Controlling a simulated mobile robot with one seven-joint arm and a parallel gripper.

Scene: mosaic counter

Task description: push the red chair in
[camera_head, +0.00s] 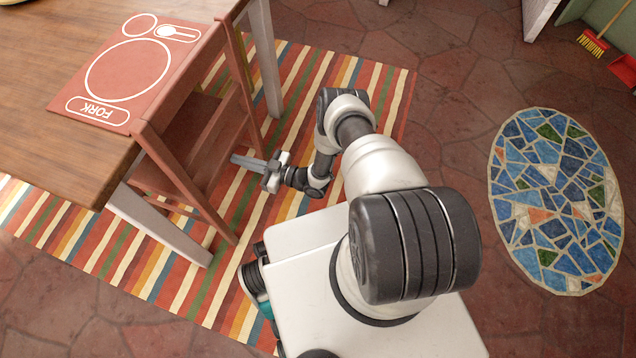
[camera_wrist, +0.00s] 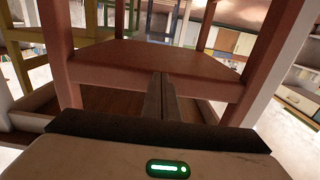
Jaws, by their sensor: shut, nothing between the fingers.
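The red chair (camera_head: 190,133) stands at the edge of the wooden table, its back close to the tabletop edge and its seat partly under the table. In the wrist view its seat (camera_wrist: 150,58) and uprights fill the middle. My gripper (camera_head: 236,159) is shut and empty, pointing left at the chair's back, between its uprights. In the wrist view my closed fingers (camera_wrist: 162,80) overlap the front of the seat; I cannot tell whether they touch it.
The wooden table (camera_head: 40,140) carries a red placemat (camera_head: 125,75). A striped rug (camera_head: 95,250) lies under the table and chair. A mosaic oval (camera_head: 555,200) lies on the floor at right. A broom (camera_head: 592,43) is at the far right. The stone floor between is clear.

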